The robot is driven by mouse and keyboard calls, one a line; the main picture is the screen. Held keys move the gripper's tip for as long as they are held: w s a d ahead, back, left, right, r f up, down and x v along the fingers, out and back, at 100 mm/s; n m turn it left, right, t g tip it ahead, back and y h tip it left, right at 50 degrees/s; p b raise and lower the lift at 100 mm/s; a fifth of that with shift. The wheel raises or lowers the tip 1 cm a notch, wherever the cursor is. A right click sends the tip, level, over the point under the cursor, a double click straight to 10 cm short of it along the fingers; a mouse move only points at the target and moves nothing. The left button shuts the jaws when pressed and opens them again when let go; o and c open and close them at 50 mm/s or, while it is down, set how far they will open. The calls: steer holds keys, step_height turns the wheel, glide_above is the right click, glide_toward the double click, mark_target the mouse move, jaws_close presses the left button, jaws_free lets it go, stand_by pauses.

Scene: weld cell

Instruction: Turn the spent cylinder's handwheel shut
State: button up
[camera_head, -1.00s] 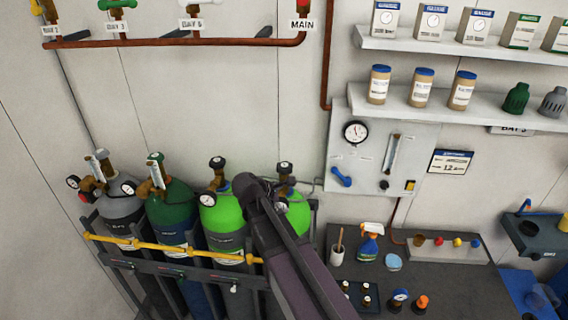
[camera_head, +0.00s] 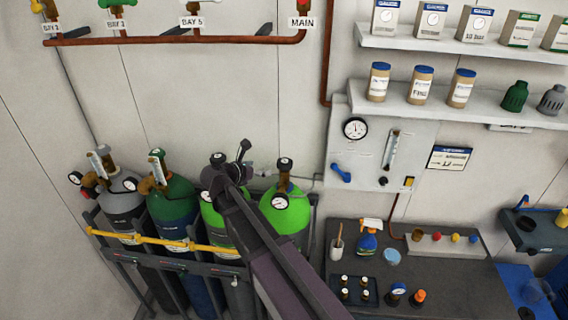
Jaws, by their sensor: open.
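Several gas cylinders stand in a rack at the left. They include a grey one (camera_head: 120,200), a dark green one (camera_head: 176,197) and two bright green ones, a left (camera_head: 209,214) and a right (camera_head: 287,211). Which one is spent cannot be told. The right bright green cylinder has a black handwheel (camera_head: 285,163) on its brass valve and a gauge (camera_head: 279,202). My gripper (camera_head: 230,162) is open at the top of the left bright green cylinder, over its valve area. My arm covers part of that cylinder. Whether the gripper touches its handwheel cannot be told.
A yellow bar (camera_head: 160,240) crosses the cylinder fronts. A copper manifold pipe (camera_head: 180,40) runs along the wall above. A gauge panel (camera_head: 408,130) and shelves (camera_head: 470,50) are on the right wall. A dark bench (camera_head: 450,275) with small items stands below.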

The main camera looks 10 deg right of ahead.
mark_target(281, 163)
steer(key=shift+d, duration=0.1)
steer(key=b+x, duration=0.4)
steer(key=x, duration=0.7)
steer(key=shift+w+d+f+b, duration=0.15)
steer(key=shift+w+f+b, duration=0.05)
steer(key=shift+f+b, duration=0.15)
steer(key=shift+x, duration=0.95)
steer(key=shift+r, duration=0.1)
steer(key=c, duration=0.9)
